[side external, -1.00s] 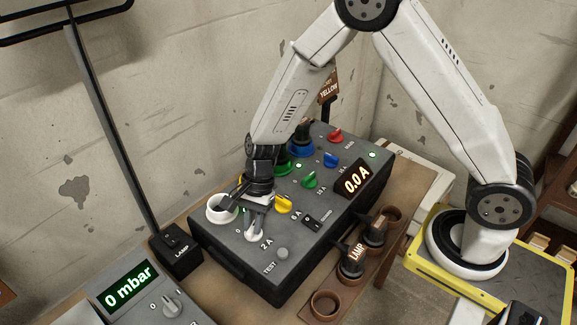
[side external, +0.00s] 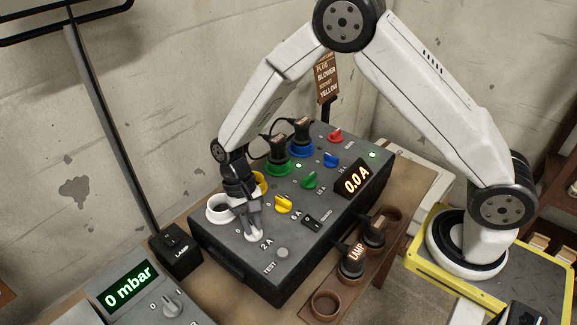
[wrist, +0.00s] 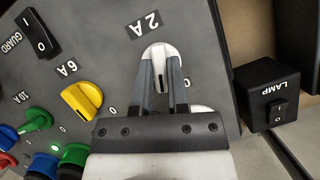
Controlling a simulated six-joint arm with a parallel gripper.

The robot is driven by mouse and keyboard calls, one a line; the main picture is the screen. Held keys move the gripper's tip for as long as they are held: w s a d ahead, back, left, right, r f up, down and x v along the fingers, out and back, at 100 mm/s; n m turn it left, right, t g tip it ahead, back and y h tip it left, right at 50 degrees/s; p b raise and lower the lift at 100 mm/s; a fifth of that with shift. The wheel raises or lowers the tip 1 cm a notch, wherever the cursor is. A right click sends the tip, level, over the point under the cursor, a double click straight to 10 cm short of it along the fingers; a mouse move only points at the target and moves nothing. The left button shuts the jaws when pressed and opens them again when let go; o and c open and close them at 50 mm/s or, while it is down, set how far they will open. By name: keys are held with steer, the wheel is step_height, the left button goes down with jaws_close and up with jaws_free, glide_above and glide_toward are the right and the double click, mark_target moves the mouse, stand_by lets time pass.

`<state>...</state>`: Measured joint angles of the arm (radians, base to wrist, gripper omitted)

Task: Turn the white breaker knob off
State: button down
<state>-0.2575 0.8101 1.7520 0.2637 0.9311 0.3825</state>
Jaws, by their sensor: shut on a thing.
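The white breaker knob (wrist: 160,55) sits on the dark grey panel below the 2 A label in the wrist view. My gripper (wrist: 159,68) is shut on it, one finger on each side. The knob's ridge runs roughly up and down in the wrist view, between the fingers. A 0 mark lies to its lower right. In the side view my gripper (side external: 250,226) reaches down to the panel at the white knob (side external: 252,237), whose base is partly hidden by the fingers.
A white socket (side external: 220,208) stands close beside my gripper. The yellow knob (side external: 284,204) is the nearest neighbouring knob. Green, blue and red knobs lie farther back, with plugs in the green and blue sockets. The display (side external: 358,180) reads 0.0 A. A lamp switch box (side external: 176,252) stands left.

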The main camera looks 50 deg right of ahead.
steer(key=n+h, duration=0.1)
steer(key=n, duration=0.2)
steer(key=shift+n, duration=0.3)
stand_by(0.4)
steer(key=c, duration=0.6)
jaws_free()
steer(key=shift+v, duration=3.95)
steer(key=shift+a, duration=0.15)
